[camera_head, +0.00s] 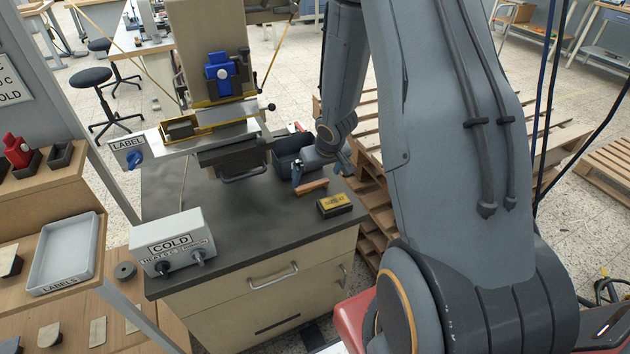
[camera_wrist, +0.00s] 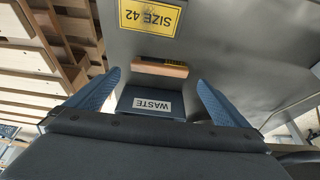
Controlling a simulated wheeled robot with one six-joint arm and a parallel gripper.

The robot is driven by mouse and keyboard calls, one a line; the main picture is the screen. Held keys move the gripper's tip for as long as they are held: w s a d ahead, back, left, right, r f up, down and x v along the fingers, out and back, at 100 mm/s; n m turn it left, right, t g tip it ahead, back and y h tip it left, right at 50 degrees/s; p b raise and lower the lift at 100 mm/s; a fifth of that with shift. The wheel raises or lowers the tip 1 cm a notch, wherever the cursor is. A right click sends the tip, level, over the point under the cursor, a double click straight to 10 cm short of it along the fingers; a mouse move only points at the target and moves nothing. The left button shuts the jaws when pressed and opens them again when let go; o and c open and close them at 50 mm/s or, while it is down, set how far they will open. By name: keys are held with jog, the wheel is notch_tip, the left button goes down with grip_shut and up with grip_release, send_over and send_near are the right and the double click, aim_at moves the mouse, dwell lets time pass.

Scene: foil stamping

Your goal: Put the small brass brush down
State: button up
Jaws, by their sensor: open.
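The small brass brush (camera_head: 313,187) has an orange-brown wooden body and lies on the dark bench top. It also shows in the wrist view (camera_wrist: 158,68), just beyond the fingertips, with a dark and yellowish strip along its edge. My gripper (camera_wrist: 159,80) is open, its two blue fingers wide apart and nothing between them. In the head view my gripper (camera_head: 318,174) is just behind the brush, partly hidden by my own wrist. I cannot tell the exact height of the fingers above the bench.
The stamping press (camera_head: 225,140) rises to the left. The COLD control box (camera_head: 172,242) is front left. Bare bench top (camera_head: 255,228) lies between.

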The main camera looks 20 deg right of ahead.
jog(key=s+a+r+h+p, duration=0.1)
jog(key=s+a+r, duration=0.1)
jog(key=s+r, duration=0.35)
jog(key=s+a+r+p, duration=0.1)
jog(key=s+a+r, duration=0.1)
jog(key=r, duration=0.6)
jog(key=s+a+r+g, duration=0.1)
jog(key=s+a+r, duration=0.2)
jog(key=s, duration=0.3)
jog(key=s+a+r+g+y, duration=0.1)
jog(key=s+a+r, duration=0.3)
jog(key=s+a, duration=0.1)
jog(key=shift+s+g, duration=0.3)
jog(key=shift+s, duration=0.25)
jog(key=shift+a+f, duration=0.1)
jog(key=shift+f, duration=0.05)
jog(key=shift+g, duration=0.3)
notch_tip(320, 180, down, 5)
jog(key=b, duration=0.5)
jog(key=shift+f, duration=0.15)
